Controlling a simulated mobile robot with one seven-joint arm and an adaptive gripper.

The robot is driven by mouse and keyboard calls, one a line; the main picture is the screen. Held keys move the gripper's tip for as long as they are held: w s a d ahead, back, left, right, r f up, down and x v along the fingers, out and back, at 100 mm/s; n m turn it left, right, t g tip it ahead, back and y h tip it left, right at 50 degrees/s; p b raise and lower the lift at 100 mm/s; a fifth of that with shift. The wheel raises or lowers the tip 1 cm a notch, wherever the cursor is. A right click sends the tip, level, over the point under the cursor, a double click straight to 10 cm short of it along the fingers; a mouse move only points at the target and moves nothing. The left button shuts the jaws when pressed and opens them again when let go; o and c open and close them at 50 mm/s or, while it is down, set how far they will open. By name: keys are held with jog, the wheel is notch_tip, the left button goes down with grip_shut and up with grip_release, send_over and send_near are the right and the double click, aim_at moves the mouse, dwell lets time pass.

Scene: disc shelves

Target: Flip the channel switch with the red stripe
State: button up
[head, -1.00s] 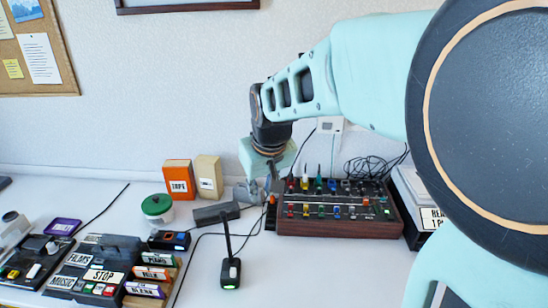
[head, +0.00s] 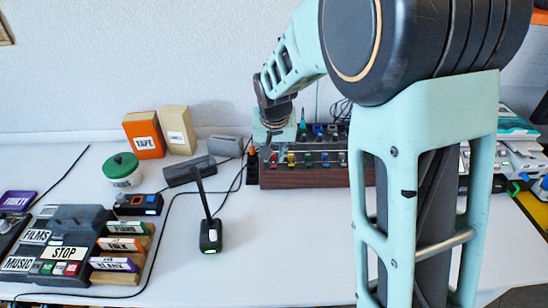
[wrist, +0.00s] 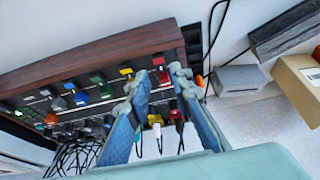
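The mixer panel (head: 315,177), in a dark wooden frame, stands on the table near the wall. It carries rows of coloured switches and knobs. Red pieces (wrist: 162,70) show at one end of the panel in the wrist view, beside a yellow one (wrist: 127,72); I cannot make out a stripe. My gripper (wrist: 159,82) is open and empty, with its two blue-grey fingers spread over this end, the red pieces showing between the fingertips. In the head view, my gripper (head: 272,142) is over the panel's left end, its tips hard to see. My arm hides the panel's right part.
A tape box (head: 144,142), a beige box (head: 178,138), a green-lidded jar (head: 122,170) and a dark grey block (head: 188,171) stand left of the panel. A thin black stand (head: 210,234) is in front.

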aim_at(274, 164)
jog(key=shift+x, duration=2.3)
jog(key=shift+r, duration=0.1)
jog(key=shift+c, duration=0.2)
grip_shut()
